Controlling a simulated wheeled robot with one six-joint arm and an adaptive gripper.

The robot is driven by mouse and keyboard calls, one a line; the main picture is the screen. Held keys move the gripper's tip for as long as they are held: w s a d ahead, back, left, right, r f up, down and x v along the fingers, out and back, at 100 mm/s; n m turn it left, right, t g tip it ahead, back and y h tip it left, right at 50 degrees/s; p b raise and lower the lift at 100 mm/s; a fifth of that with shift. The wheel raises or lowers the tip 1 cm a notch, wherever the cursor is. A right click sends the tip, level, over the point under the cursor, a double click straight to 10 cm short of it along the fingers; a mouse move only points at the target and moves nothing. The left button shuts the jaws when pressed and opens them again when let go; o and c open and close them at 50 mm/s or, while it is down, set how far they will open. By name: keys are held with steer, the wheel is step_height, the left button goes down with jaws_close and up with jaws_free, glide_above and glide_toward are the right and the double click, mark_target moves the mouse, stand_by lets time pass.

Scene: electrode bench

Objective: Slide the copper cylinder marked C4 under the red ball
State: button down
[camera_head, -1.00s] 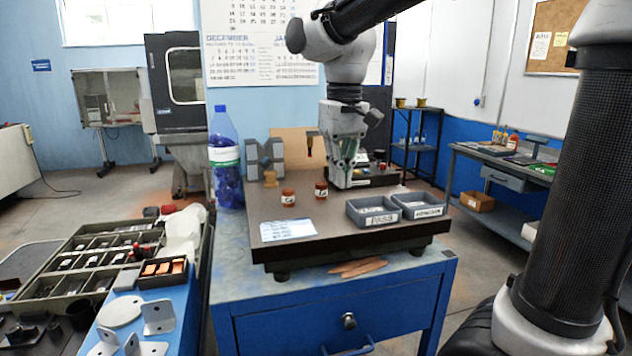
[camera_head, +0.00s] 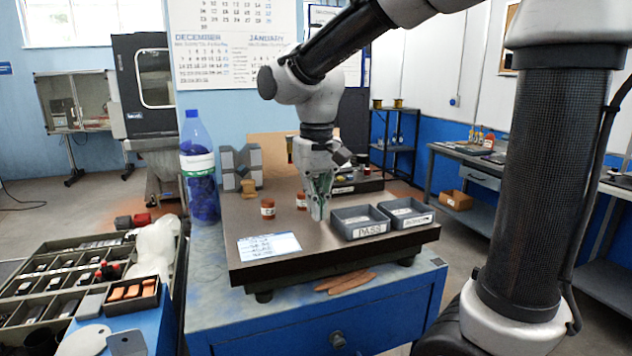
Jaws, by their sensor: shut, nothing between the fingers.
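Two small copper-coloured cylinders with white labels stand upright on the dark bench plate (camera_head: 335,254): a left cylinder (camera_head: 267,209) and a right cylinder (camera_head: 301,201). The label marks are too small to read, so I cannot tell which is C4. My gripper (camera_head: 317,214) points down with its fingers shut and empty, its tips low over the plate, just right of the right cylinder. I cannot tell whether they touch. A slim hanging piece with a reddish part (camera_head: 290,150) shows behind, partly hidden by my gripper. I cannot make out a red ball clearly.
Two grey trays, a PASS tray (camera_head: 372,229) and another tray (camera_head: 419,223), sit right of my gripper. A white card (camera_head: 268,247) lies front left. A blue bottle (camera_head: 199,170), grey blocks (camera_head: 241,165) and a brass-coloured piece (camera_head: 248,188) stand at the left and back.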

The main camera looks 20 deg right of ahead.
mark_target(300, 193)
step_height(300, 193, down, 2)
steer(key=w, duration=0.2)
steer(key=shift+w+r, duration=0.15)
steer(key=shift+w, duration=0.85)
steer(key=w, duration=0.7)
steer(key=shift+a, duration=0.1)
